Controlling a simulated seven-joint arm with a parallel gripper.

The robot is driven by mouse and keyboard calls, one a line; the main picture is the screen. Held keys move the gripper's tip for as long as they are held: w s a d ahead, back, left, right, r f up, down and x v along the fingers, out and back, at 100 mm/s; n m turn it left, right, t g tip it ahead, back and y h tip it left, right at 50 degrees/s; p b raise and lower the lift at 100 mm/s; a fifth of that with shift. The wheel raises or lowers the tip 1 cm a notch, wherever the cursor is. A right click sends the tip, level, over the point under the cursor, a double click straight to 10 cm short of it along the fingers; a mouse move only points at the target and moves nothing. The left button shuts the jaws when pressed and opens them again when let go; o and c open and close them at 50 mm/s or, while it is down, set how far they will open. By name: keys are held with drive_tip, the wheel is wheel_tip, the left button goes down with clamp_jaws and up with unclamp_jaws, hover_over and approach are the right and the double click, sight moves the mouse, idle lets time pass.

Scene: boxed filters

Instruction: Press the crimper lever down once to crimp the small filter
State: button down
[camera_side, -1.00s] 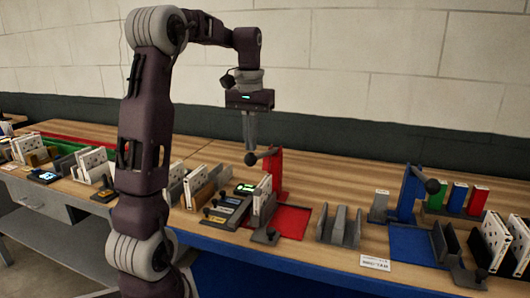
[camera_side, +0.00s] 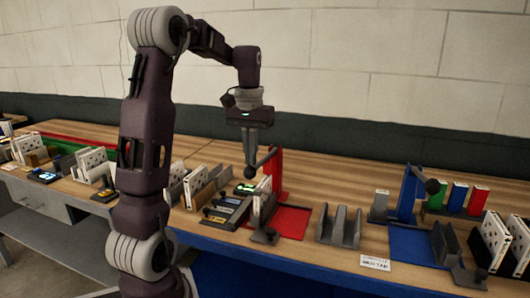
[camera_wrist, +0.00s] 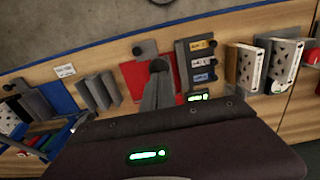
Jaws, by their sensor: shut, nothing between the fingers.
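The red crimper post (camera_side: 277,170) stands on the table behind a red base plate (camera_side: 293,222). Its dark lever ends in a round ball knob (camera_side: 250,172) and slopes down from the post toward the front left. My gripper (camera_side: 251,162) is shut and empty, pointing down, with its fingertips at the knob and seemingly touching it from above. In the wrist view, my fingers (camera_wrist: 155,95) reach over the red base plate (camera_wrist: 132,78) and partly cover the lever. I cannot pick out the small filter in the crimper with certainty.
A white boxed filter (camera_side: 265,194) stands in a holder just in front of the crimper. A blue crimper post (camera_side: 408,190) with its own knob stands to the right, with a grey slotted holder (camera_side: 340,228) between. Labelled dark blocks (camera_side: 225,208) lie left.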

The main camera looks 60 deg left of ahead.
drive_tip(key=shift+f, duration=0.6)
wheel_tip(320, 180, up, 10)
idle(0.6)
drive_tip(key=s+d+m+t, duration=0.1)
drive_tip(key=s+d+m, duration=0.1)
drive_tip(key=d, duration=0.6)
drive_tip(key=s+d+m+t, duration=0.2)
drive_tip(key=d, duration=0.6)
drive_tip(key=s+d+f+m+t, duration=0.2)
drive_tip(key=s+d+f+m, duration=0.3)
drive_tip(key=s+d+f, duration=0.3)
drive_tip(key=shift+s+d+t, duration=0.3)
drive_tip(key=shift+s+d, duration=0.2)
drive_tip(key=shift+d, duration=0.7)
